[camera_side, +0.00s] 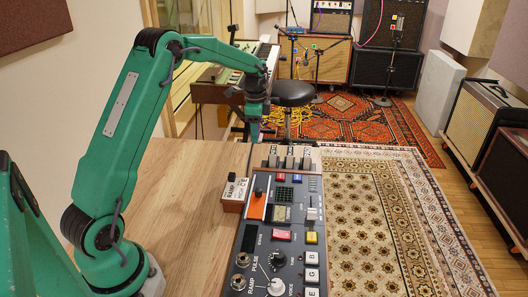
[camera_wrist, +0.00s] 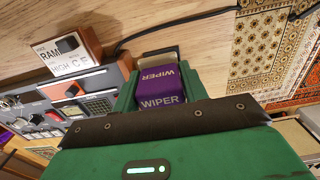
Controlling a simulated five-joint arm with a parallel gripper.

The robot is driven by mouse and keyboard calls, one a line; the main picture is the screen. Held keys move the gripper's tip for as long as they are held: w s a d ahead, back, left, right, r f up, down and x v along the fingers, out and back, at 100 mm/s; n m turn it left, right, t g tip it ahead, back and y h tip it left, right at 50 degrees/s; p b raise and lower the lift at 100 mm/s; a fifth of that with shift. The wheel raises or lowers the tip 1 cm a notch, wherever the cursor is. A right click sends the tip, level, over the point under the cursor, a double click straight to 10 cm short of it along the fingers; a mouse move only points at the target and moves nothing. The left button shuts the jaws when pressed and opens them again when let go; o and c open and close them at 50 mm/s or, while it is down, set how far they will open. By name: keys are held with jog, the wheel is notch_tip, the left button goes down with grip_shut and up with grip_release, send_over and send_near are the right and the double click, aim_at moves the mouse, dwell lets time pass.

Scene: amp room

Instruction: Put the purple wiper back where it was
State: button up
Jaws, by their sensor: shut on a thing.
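The purple wiper (camera_wrist: 162,90) is a block with "WIPER" in white on two faces. In the wrist view it sits between the two green fingers of my gripper (camera_wrist: 157,82), which is shut on it. In the side view my gripper (camera_side: 254,128) points down near the far end of the control console (camera_side: 262,225), over the table's far edge area. I cannot make out the wiper there. How high it is above the surface is hard to tell.
A small box marked "RAMP" (camera_side: 235,194) stands on the wooden table (camera_side: 180,185), left of the console; the wrist view shows it too (camera_wrist: 68,52). A dark cable (camera_wrist: 175,24) crosses the wood. The left part of the table is clear. A round stool (camera_side: 294,92) stands beyond.

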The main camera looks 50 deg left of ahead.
send_over(237, 152)
notch_tip(237, 152, down, 7)
jog(key=shift+f, duration=0.1)
dwell(0.4)
jog(key=shift+d+f, duration=0.1)
jog(key=shift+f, duration=1.85)
jog(key=shift+f, duration=0.15)
jog(key=o, duration=1)
jog(key=shift+c, duration=0.2)
notch_tip(237, 152, up, 12)
jog(key=shift+r, duration=0.2)
